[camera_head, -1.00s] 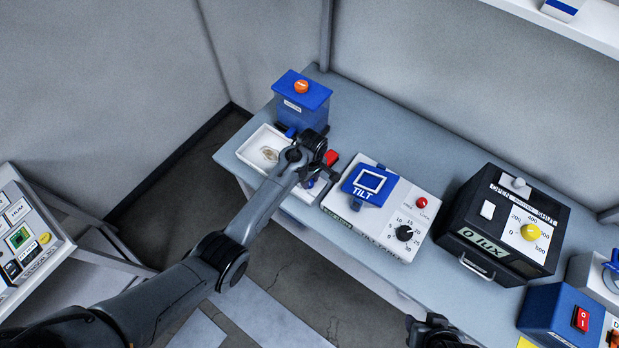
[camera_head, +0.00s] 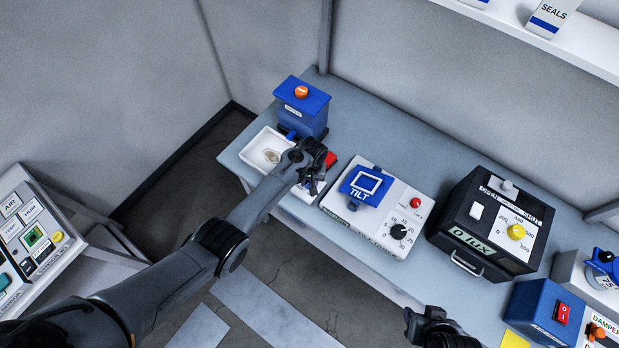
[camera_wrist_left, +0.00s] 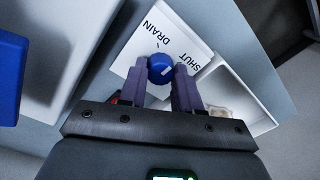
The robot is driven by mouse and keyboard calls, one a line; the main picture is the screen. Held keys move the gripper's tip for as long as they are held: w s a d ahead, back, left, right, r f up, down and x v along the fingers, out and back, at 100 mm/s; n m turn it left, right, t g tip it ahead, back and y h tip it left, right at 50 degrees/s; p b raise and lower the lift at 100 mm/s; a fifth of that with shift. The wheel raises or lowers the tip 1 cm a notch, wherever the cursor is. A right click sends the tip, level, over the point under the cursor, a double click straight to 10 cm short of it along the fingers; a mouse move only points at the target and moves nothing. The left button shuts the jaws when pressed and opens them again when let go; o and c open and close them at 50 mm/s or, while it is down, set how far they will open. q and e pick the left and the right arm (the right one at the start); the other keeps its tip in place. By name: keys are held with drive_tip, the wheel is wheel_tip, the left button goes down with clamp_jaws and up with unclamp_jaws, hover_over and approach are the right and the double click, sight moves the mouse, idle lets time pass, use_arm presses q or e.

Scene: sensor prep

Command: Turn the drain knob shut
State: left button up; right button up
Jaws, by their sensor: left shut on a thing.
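The blue drain knob (camera_wrist_left: 160,66) sits on a white panel (camera_wrist_left: 140,47) marked DRAIN and SHUT in the left wrist view. A short white line shows on the knob. The two fingers of my left gripper (camera_wrist_left: 172,78) are closed around the knob. In the head view my left gripper (camera_head: 312,184) is over the drain panel, in front of the white tray, and hides the knob. My right gripper (camera_head: 432,322) shows only in part at the bottom edge, away from the panel; its jaws are unclear.
A white tray (camera_head: 250,153) with a small beige thing stands behind my left gripper, below a blue dispenser (camera_head: 303,112). A red thing (camera_head: 331,159) is close beside the gripper. The TILT unit (camera_head: 391,222) and black lux box (camera_head: 470,236) stand to the right.

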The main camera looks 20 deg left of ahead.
use_arm(q)
drive_tip(key=m+p, duration=0.1)
drive_tip(key=m, duration=0.3)
drive_tip(key=shift+m, duration=0.3)
drive_tip(key=m, duration=0.3)
drive_tip(key=shift+m, duration=0.4)
drive_tip(key=o, duration=1.1)
drive_tip(key=shift+c, duration=0.2)
drive_tip(key=shift+p, duration=0.3)
